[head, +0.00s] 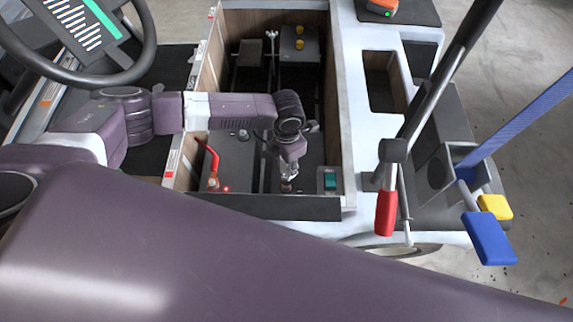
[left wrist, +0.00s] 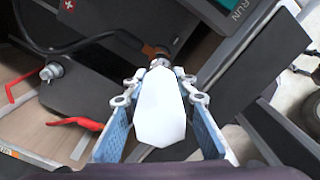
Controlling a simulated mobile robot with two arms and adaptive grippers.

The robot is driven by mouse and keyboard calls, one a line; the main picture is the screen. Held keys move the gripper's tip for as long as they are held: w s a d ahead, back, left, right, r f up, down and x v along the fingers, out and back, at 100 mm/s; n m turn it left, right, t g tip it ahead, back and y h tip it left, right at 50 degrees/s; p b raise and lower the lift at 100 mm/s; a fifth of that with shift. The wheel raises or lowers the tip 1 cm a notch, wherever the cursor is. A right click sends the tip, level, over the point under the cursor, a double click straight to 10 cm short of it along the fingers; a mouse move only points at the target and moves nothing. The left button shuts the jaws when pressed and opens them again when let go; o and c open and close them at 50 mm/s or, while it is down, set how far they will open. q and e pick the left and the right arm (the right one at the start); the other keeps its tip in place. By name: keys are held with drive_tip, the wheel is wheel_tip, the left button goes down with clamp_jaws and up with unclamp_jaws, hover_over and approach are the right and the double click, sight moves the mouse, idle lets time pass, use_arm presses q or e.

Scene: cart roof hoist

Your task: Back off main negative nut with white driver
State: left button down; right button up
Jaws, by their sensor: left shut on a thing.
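My left gripper (head: 289,166) reaches down into the front of the cart's open bay, over the battery top. In the left wrist view my left gripper (left wrist: 160,98) has its blue-padded fingers shut on the white driver (left wrist: 160,118). The driver's far end points at a copper-coloured terminal (left wrist: 153,51) where a black cable (left wrist: 100,38) ends. The nut there is mostly hidden by the driver, and I cannot tell whether the driver sits fully on it. My right gripper is not in view.
A red handle (head: 213,158) stands left of my gripper, near a small red light (head: 226,189). A second terminal with a hex nut (left wrist: 53,71) is at left in the left wrist view. Bay walls enclose the work area.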

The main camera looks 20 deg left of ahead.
use_arm(q)
drive_tip(key=shift+m, duration=0.4)
drive_tip(key=shift+f, duration=0.1)
idle(0.7)
drive_tip(key=shift+f, duration=0.25)
drive_tip(key=shift+f+b, duration=0.85)
drive_tip(key=shift+f, duration=0.4)
